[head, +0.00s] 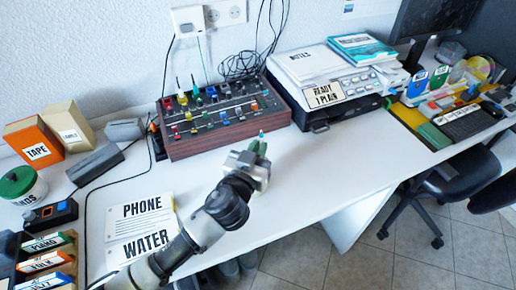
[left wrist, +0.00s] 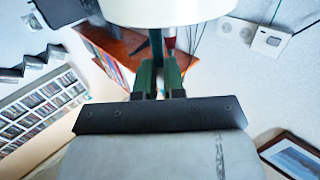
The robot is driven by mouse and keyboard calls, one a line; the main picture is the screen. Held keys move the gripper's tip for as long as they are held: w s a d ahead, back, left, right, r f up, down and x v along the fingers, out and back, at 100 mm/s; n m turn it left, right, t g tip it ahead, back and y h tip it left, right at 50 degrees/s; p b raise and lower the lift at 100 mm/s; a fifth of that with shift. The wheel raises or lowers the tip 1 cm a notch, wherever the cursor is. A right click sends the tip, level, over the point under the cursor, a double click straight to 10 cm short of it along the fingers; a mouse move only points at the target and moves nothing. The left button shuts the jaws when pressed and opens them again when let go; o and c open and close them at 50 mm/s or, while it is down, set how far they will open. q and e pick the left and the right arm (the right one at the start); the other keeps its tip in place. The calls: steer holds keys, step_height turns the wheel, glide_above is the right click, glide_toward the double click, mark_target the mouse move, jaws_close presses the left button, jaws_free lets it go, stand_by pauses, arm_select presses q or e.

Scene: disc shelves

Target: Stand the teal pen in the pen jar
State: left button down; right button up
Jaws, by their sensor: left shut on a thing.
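My left gripper (head: 258,150) is above the white desk, in front of the wooden mixer box, with its green fingers together. It is shut on a thin thing, which I take to be the teal pen (head: 261,132); only a small pale-blue tip shows above the fingers. In the left wrist view the fingers (left wrist: 159,80) close around a narrow dark teal shaft (left wrist: 157,46) that points away from the gripper. I cannot make out the pen jar for certain in either view. My right gripper is not in view.
A mixer box (head: 222,118) with coloured knobs stands just behind the gripper. A printer (head: 335,82) is to its right. A green-lidded jar (head: 22,185) and boxes stand at the left. A large white rounded thing (left wrist: 165,10) fills the wrist view's top. The desk's middle right is clear.

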arm_select(q)
steer(key=c, duration=1.1)
jaws_free()
steer(key=shift+s, duration=0.1)
steer(key=shift+b+v, duration=0.65)
steer(key=shift+v, duration=4.7)
